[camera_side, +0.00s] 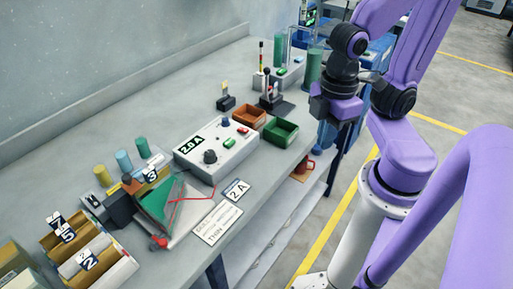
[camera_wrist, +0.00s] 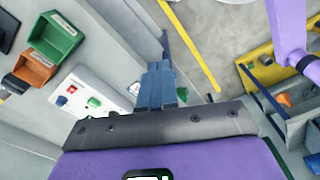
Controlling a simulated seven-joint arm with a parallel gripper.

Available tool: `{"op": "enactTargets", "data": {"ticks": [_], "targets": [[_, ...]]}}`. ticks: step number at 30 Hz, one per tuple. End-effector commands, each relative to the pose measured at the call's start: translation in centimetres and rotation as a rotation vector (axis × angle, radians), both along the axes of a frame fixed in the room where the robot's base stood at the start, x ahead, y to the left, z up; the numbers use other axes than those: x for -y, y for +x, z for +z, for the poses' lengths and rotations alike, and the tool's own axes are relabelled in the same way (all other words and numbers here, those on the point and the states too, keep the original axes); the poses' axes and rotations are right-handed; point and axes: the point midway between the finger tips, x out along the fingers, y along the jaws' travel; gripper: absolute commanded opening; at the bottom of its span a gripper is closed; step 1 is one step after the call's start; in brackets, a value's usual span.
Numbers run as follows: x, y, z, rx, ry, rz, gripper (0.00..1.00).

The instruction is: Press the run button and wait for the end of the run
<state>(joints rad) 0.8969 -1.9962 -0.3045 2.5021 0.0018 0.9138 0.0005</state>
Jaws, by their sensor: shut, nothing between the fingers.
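A pale control box (camera_side: 215,160) stands mid-bench with a lit "2.0 A" display (camera_side: 190,145), a dark knob, a blue knob, a green button (camera_side: 229,143) and a red button (camera_side: 243,131). In the wrist view the box (camera_wrist: 98,84) lies left of my fingers, its green button (camera_wrist: 94,102) and red button (camera_wrist: 72,89) visible. Another green button (camera_side: 282,72) is on a unit at the far end. No run label is legible. My gripper (camera_side: 318,106) is shut and empty, past the bench's right edge, apart from the buttons; its fingers also show in the wrist view (camera_wrist: 164,42).
A lever (camera_side: 268,88), a signal tower (camera_side: 262,58) and green cylinders are farther back. Cards (camera_side: 217,226), a green-sided rack and numbered trays (camera_side: 75,245) occupy the near bench.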

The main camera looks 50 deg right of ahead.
Motion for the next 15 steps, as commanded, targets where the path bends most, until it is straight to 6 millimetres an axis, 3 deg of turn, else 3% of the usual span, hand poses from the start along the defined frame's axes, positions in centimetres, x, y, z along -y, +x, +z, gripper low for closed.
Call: {"op": "enactTargets", "data": {"ticks": [8,11,15], "targets": [[0.0,0.3,0.0,0.010,-0.004,0.007,0.00],[0.2,1.4,-0.2,0.049,-0.019,0.034,0.00],[0.5,4.5,-0.4,0.159,-0.065,0.124,0.00]]}}
